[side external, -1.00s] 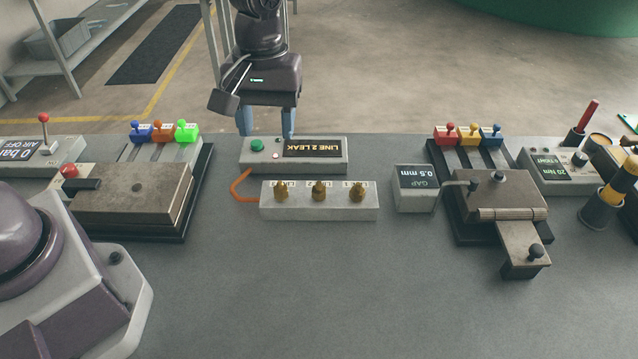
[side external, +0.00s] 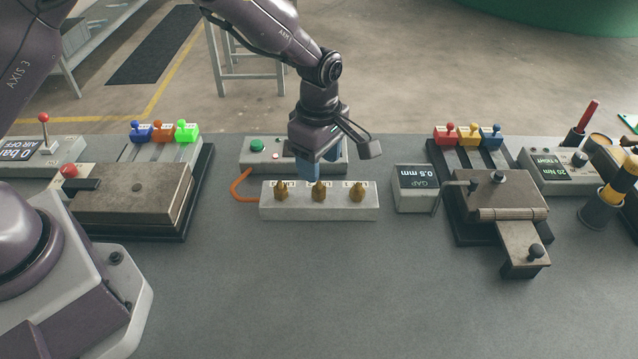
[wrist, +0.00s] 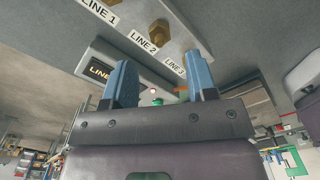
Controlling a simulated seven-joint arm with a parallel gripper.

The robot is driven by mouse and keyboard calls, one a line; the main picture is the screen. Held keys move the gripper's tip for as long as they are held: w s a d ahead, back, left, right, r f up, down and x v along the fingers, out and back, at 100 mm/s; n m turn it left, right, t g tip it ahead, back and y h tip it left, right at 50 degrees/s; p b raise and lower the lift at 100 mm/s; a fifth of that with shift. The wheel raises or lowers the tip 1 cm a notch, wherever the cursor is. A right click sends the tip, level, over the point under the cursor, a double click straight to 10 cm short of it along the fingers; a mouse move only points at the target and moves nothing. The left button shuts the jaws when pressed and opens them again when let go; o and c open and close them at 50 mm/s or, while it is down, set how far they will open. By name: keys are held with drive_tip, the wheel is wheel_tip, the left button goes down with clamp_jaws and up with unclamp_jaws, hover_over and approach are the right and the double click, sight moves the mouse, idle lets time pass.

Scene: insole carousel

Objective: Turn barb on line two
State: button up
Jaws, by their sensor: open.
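The line two barb (side external: 318,191) is the middle of three brass barbs on a pale block (side external: 349,209). In the wrist view a brass hex barb (wrist: 159,33) stands beside the "LINE 2" label (wrist: 143,41). My gripper (side external: 308,172) hangs just behind the middle barb, above the far edge of the block and in front of the display box. In the wrist view its two blue fingers (wrist: 162,75) are apart with nothing held between them. Whether a finger touches the block cannot be told.
The display box (side external: 259,162) with a green button stands behind the block; my gripper hides its screen. An orange hose (side external: 239,187) joins box and block at the left. A gap gauge box (side external: 415,190) stands to the right. The table in front is clear.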

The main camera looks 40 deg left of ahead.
sight(319, 185)
wheel_tip(319, 185, down, 6)
drive_tip(key=shift+f, duration=0.2)
drive_tip(key=shift+c, duration=0.2)
